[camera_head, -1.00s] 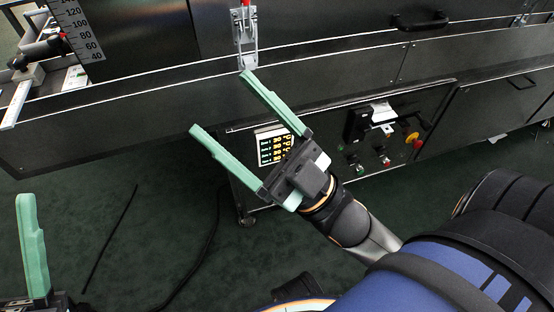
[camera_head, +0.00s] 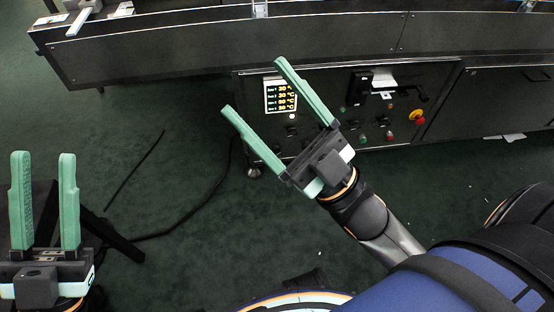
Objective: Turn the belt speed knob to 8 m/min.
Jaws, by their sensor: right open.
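The control panel (camera_head: 331,82) of the dryer is at the upper middle. It has a lit display (camera_head: 281,96) with several rows of yellow digits, and small dark controls below and right of it. I cannot tell which one is the belt speed knob; no scale is legible, and my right gripper covers part of the panel. My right gripper (camera_head: 252,86) is open and empty, its green fingers pointing up-left in front of the panel's left part. My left gripper (camera_head: 43,156) is open and empty at the lower left, fingers up, well away from the panel.
A red-and-yellow emergency stop (camera_head: 417,116) and a black handle (camera_head: 401,93) stand out on the panel's right. A dark cable (camera_head: 205,205) lies on the green floor. The dryer's long ledge (camera_head: 190,50) runs above the panel. Floor in the middle is mostly clear.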

